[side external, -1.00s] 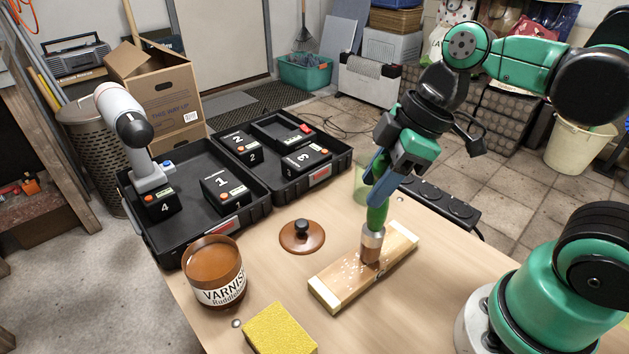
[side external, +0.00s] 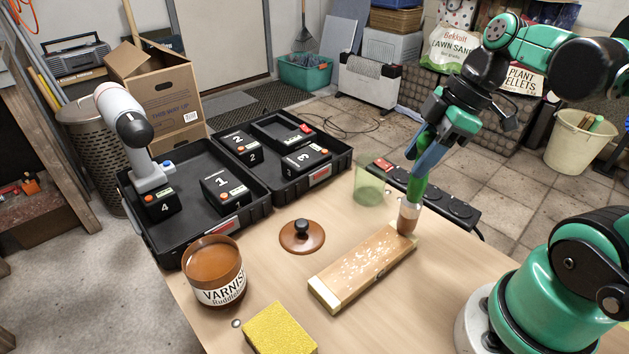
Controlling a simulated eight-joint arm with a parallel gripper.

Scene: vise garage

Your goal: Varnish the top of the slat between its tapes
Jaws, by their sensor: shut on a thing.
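My gripper (side external: 417,172) is shut on the green handle of a brush (side external: 408,213), held upright with bristles down. The bristles are at the slat's far right end; I cannot tell whether they touch it. The wooden slat (side external: 352,270) lies diagonally on the table. Its top is brownish with pale specks and streaks along the middle. A pale yellow tape (side external: 325,296) shows at its near left end. The far end is partly hidden by the brush, and its tape is not clearly visible. An open varnish jar (side external: 215,272) full of brown liquid stands at left.
A brown lid with a black knob (side external: 302,236) lies behind the slat. A yellow sponge (side external: 279,331) lies at the front edge. A translucent green cup (side external: 369,187) stands near the brush, before a black power strip (side external: 437,200). Black trays (side external: 245,222) with numbered boxes are at left.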

